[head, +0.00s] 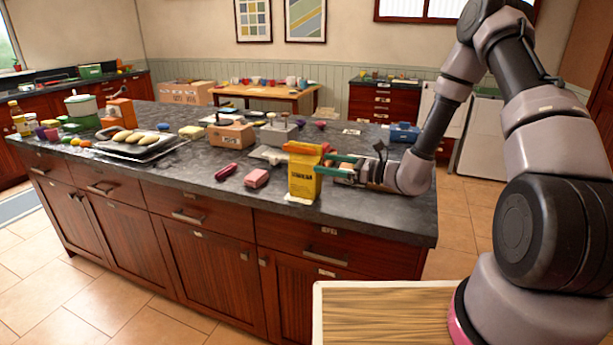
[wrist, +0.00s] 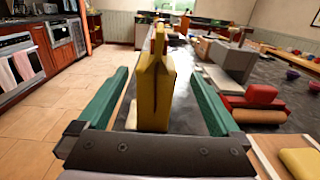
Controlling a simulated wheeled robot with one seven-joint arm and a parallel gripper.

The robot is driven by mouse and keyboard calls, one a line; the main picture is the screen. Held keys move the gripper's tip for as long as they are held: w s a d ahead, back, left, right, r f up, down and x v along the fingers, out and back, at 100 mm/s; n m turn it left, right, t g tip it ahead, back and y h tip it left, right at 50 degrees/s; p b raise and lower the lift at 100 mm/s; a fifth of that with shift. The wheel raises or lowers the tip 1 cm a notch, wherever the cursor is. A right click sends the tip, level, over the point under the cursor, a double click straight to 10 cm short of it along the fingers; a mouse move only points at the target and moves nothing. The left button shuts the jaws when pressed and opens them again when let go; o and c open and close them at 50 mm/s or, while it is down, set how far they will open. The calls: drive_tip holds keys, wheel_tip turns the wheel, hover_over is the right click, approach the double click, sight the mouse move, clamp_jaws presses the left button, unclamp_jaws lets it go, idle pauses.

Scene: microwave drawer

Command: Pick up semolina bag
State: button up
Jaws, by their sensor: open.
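The yellow semolina bag (head: 304,178) stands upright near the front edge of the dark counter, with dark lettering low on its front. In the wrist view the yellow bag (wrist: 153,88) stands ahead, between the two green fingers. My gripper (head: 335,168) reaches in from the right at about the bag's upper half. In the wrist view my gripper (wrist: 155,95) is open, one finger on each side of the bag, with gaps visible on both sides. Whether the fingertips reach past the bag is hard to tell.
On the counter (head: 380,216) a pink block (head: 256,178) and a red item (head: 226,171) lie left of the bag. A cardboard box (head: 231,135) and a grey appliance (head: 278,131) stand behind. In the wrist view, red items (wrist: 252,105) lie close right of the right finger.

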sight(305, 160)
drive_tip(key=shift+x, duration=3.55)
drive_tip(key=shift+s+a+f, duration=0.1)
drive_tip(key=shift+s, duration=0.05)
clamp_jaws()
